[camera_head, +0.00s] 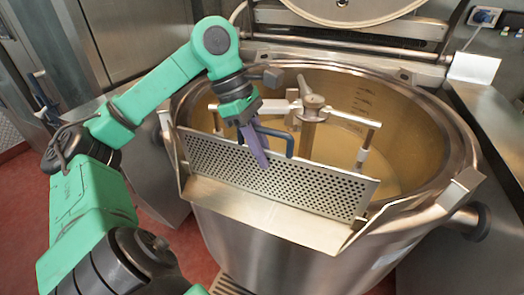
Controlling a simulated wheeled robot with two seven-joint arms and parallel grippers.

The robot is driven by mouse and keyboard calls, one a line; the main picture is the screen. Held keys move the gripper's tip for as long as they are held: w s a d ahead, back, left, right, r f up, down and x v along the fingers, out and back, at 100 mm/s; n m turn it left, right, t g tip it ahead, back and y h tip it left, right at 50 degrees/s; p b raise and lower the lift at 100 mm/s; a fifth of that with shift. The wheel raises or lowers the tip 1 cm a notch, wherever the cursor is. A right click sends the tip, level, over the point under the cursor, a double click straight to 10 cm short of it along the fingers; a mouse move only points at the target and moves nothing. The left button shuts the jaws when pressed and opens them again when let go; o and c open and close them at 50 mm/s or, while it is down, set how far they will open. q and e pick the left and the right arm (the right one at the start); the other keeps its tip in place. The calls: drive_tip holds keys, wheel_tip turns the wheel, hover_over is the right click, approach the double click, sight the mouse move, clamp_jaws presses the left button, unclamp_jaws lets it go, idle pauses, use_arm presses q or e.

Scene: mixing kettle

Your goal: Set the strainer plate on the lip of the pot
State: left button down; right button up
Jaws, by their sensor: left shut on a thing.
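The strainer plate (318,187) is a perforated metal sheet with a dark blue handle (289,140) along its upper part. It stands tilted at the near side of the pot (290,240), by the pouring lip (262,212). Its lower edge appears to be at or close to the lip; I cannot tell whether it bears on it. My left gripper (256,150), with purple fingers, reaches in from the left and is shut on the plate's handle. The fingers hide part of the handle and plate. My right gripper is not in view.
Inside the pot, a mixer with a central post (312,115) and side arms stands in yellowish liquid (405,165), just behind the plate. The raised lid (350,8) is at the back. A side knob (470,220) sticks out at right. Red floor shows at lower left.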

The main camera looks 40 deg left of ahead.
use_arm(q)
drive_tip(key=shift+r, duration=0.1)
unclamp_jaws()
idle(0.5)
drive_tip(key=shift+s, duration=0.1)
drive_tip(key=shift+a+r, duration=0.2)
drive_tip(key=shift+r, duration=0.3)
drive_tip(key=shift+p+v, duration=1.65)
drive_tip(key=shift+v, duration=1.4)
drive_tip(key=shift+d, duration=0.1)
